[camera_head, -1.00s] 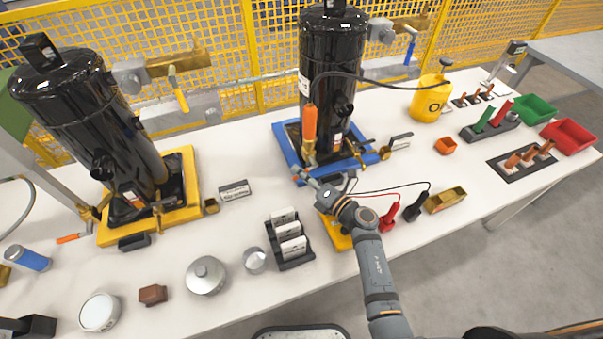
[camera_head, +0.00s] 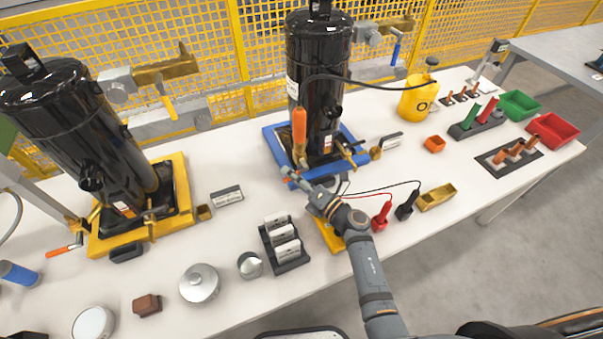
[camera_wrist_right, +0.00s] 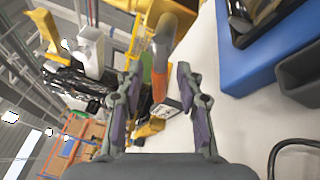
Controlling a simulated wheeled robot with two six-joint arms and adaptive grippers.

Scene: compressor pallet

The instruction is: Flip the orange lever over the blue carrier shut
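The orange lever (camera_head: 299,130) stands upright at the front left corner of the blue carrier (camera_head: 272,143), its brass foot low by the carrier's edge. A black compressor (camera_head: 318,70) stands in this carrier. My right gripper (camera_head: 291,177) is low at the carrier's front edge, just beside the lever's foot. In the right wrist view my right gripper (camera_wrist_right: 160,100) has its two fingers apart. An orange handle (camera_wrist_right: 158,85) shows between them there; I cannot tell whether it is touched or how far off it is. My left gripper is not in view.
A second compressor stands in a yellow carrier (camera_head: 183,180) at the left. A rack (camera_head: 288,262) of white blocks is in front of the blue carrier. Red and black clips with cables (camera_head: 382,216) lie right of my arm. A yellow can (camera_head: 418,98) stands behind.

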